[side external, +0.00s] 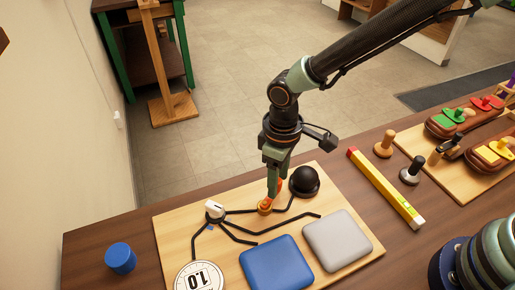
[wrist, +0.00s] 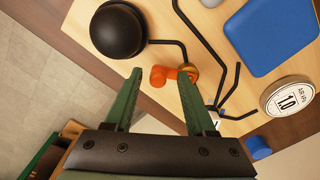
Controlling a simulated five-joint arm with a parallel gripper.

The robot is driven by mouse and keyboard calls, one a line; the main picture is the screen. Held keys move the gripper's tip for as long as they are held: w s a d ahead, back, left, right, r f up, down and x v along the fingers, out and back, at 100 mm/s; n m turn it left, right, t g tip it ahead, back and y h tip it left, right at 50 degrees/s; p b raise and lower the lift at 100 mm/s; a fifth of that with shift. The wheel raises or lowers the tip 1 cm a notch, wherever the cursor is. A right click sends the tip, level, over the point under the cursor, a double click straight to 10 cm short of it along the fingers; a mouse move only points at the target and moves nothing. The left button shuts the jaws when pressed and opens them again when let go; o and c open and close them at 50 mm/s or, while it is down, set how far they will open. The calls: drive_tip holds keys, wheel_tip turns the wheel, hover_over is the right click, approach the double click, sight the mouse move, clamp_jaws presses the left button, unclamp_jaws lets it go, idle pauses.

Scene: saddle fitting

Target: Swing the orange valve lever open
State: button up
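The orange valve lever (side external: 267,206) sits on the light wooden board (side external: 175,232), on a black line beside the black dome (side external: 304,181). My gripper (side external: 274,188) points down over it and partly hides it. In the wrist view the orange lever (wrist: 159,77) lies between the tips of my green gripper fingers (wrist: 159,76). The fingers are apart, with a gap on the left side of the lever. The right fingertip is close to the lever's brass-coloured pivot; I cannot tell whether it touches.
The board also carries a blue pad (side external: 276,264), a grey pad (side external: 337,240), a white knob (side external: 215,209) and a round gauge (side external: 199,277) reading 1.0. A blue cylinder (side external: 120,258) stands left. A yellow level (side external: 385,188), pegs and a board of saddles (side external: 470,150) lie right.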

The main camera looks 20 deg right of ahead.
wheel_tip(320, 180, up, 12)
idle(0.6)
drive_tip(key=s+d+r+m+t, duration=0.2)
drive_tip(key=d, duration=0.6)
drive_tip(key=s+d+r+m+t, duration=0.1)
drive_tip(key=s+d+r+m, duration=0.1)
drive_tip(key=d, duration=0.6)
drive_tip(key=s+d+r+m+t, duration=0.2)
drive_tip(key=d+r+m, duration=0.1)
drive_tip(key=d, duration=0.6)
drive_tip(key=shift+r+m+t, duration=0.3)
drive_tip(key=shift+r, duration=0.25)
